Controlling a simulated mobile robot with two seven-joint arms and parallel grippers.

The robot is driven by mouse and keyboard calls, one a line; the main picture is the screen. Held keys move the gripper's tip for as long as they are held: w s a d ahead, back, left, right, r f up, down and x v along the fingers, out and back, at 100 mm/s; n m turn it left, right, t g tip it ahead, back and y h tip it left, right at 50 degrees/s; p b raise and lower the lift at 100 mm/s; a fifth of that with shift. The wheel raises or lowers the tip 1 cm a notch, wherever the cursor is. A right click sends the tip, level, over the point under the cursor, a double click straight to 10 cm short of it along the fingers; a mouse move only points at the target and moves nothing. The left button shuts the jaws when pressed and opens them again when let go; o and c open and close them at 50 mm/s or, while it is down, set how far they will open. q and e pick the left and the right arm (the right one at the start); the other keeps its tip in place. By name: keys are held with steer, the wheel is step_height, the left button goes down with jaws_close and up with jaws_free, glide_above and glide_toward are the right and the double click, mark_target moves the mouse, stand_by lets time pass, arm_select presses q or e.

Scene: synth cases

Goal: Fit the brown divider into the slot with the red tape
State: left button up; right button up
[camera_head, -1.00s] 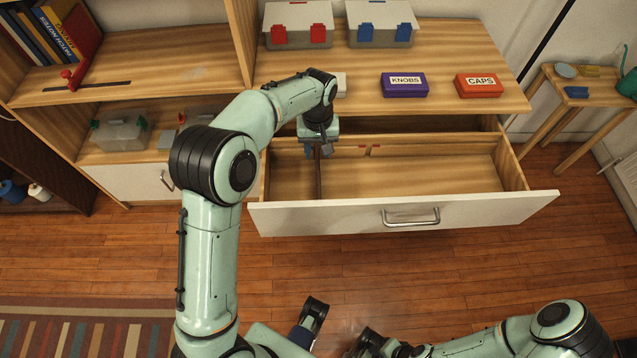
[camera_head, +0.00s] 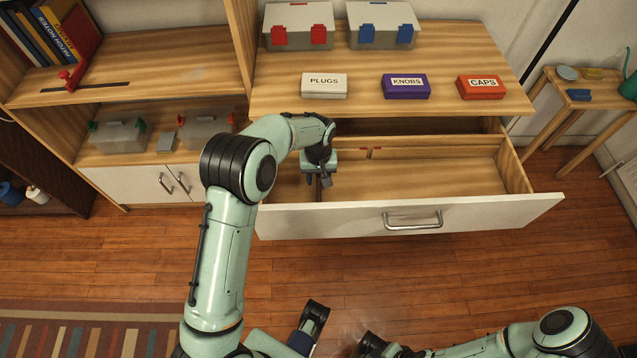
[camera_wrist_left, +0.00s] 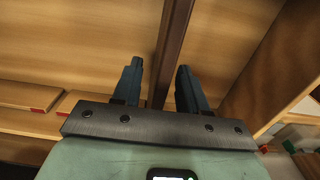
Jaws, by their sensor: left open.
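The brown divider (camera_head: 319,191) stands in the left part of the open drawer (camera_head: 440,183), running front to back. My left gripper (camera_head: 319,181) is over it, hiding much of it in the head view. In the left wrist view, the divider (camera_wrist_left: 174,45) passes between the two open, dark blue fingers (camera_wrist_left: 158,85), with a gap on each side. Red tape (camera_head: 376,149) marks a slot at the drawer's back wall, right of the divider and apart from it. Red tape also shows at the lower left of the wrist view (camera_wrist_left: 38,110). My right gripper cannot be made out.
On the counter above the drawer stand the PLUGS box (camera_head: 324,86), the KNOBS box (camera_head: 406,86) and the CAPS box (camera_head: 479,87). The drawer front (camera_head: 480,217) rises before the gripper. The drawer's right part is empty.

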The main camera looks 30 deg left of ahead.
arm_select(q)
jaws_close()
steer(key=shift+r, duration=0.1)
